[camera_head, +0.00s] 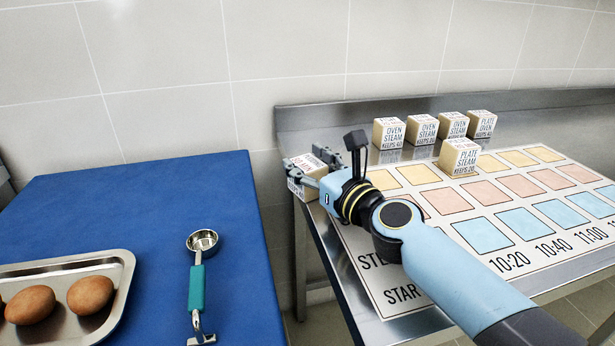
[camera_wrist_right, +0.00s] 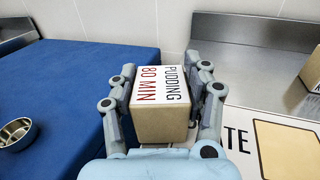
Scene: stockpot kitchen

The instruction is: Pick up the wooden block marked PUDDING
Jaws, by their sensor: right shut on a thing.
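The wooden block marked PUDDING (camera_wrist_right: 160,115) is between the two fingers of my right gripper (camera_wrist_right: 162,98) in the right wrist view. Its white top label reads PUDDING and 80 MIN, and its near side is bare wood. My right gripper is shut on it. In the head view the same block (camera_head: 303,182) shows at the left edge of the steel table, partly hidden by my right gripper (camera_head: 312,170). I cannot tell whether its underside touches the table. My left gripper is not in view.
Several other labelled blocks stand at the back of the steel table (camera_head: 298,120), one of them nearer on the printed chart (camera_head: 393,297). A blue worktop (camera_head: 130,215) at left holds a teal-handled ladle (camera_head: 196,285) and a tray (camera_head: 122,262) with brown eggs. A gap separates the two tables.

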